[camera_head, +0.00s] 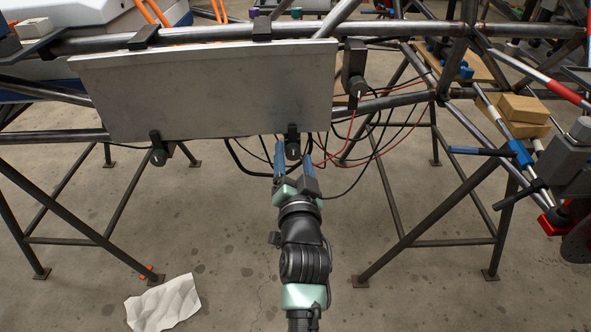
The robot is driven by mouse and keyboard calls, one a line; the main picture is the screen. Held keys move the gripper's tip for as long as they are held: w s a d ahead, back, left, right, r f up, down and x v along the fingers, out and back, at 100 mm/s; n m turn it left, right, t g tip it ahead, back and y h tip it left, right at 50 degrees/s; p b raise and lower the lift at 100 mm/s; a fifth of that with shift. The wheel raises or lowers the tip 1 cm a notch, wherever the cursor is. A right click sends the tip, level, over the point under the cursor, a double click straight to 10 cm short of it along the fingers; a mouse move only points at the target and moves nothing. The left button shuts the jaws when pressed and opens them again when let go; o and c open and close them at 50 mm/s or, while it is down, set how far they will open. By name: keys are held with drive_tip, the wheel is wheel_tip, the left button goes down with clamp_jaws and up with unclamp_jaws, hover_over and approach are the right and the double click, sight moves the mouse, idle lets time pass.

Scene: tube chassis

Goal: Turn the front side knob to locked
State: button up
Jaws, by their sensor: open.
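Several black knobs sit around the grey metal panel (205,90) on the tube chassis. One knob (293,151) hangs on a black bracket at the panel's lower right edge. A second knob (157,157) is at the lower left edge, and a third (358,87) is on a bracket just right of the panel. No label shows which is the front side knob. My gripper (293,154) is open, its two blue fingers on either side of the lower right knob. I cannot tell whether they touch it. The lock position of each knob is too small to read.
Black and red cables (350,145) hang close to the right of my gripper. Dark steel stands (75,215) hold the chassis on both sides. Wooden blocks (523,108) and a clamp lie at the right. A crumpled white sheet (163,303) lies on the open floor.

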drive_tip(key=s+p, duration=0.2)
drive_tip(key=s, duration=1)
drive_tip(key=shift+s+d, duration=0.4)
